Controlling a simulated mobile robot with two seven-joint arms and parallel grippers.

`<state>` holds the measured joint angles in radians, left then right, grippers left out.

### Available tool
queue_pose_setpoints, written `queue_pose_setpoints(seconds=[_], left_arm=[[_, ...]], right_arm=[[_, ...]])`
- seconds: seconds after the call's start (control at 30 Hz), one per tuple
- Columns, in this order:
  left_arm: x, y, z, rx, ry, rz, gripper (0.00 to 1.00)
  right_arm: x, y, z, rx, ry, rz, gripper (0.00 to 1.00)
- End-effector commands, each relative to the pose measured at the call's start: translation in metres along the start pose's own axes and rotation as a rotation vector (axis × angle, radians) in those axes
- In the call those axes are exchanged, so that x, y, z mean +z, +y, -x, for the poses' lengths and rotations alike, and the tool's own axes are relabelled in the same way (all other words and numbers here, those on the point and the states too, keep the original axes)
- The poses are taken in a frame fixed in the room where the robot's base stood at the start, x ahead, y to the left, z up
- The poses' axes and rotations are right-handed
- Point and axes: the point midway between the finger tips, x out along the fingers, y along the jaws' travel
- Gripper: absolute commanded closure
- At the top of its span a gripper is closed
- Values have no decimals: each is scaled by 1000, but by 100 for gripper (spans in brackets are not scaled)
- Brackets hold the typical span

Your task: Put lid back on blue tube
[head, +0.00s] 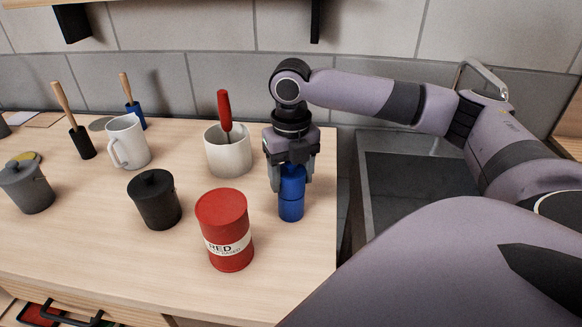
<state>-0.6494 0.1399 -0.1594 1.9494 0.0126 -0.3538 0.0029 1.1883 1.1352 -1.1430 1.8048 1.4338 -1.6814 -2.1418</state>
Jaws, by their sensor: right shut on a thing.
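The blue tube (291,207) is upright near the right edge of the wooden counter. My right gripper (291,183) comes down on it from above and is shut on its blue upper part, one finger on each side. A faint seam shows just below the fingertips; I cannot tell whether the upper part is a separate lid. The very top is hidden by the gripper. I cannot tell whether the tube's bottom rests on the counter. My left gripper is not in view.
A red canister (225,230) stands in front, left of the tube. A white pot (228,155) with a red-handled tool is behind left. A black lidded pot (154,200), white mug (128,142) and grey pot (28,188) stand further left. A sink (410,190) lies right.

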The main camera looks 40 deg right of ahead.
Motion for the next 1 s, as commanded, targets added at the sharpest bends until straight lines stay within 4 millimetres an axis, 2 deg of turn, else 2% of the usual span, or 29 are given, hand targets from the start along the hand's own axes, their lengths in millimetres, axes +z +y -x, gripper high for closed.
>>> queue_pose_setpoints(seconds=[0.87, 0.9, 0.97, 1.0], left_arm=[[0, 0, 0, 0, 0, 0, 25], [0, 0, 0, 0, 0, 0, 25], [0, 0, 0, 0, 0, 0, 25], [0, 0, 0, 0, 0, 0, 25]], right_arm=[[0, 0, -2, 0, 0, 0, 68], [0, 0, -2, 0, 0, 0, 29], [0, 0, -2, 0, 0, 0, 10], [0, 0, -2, 0, 0, 0, 9]])
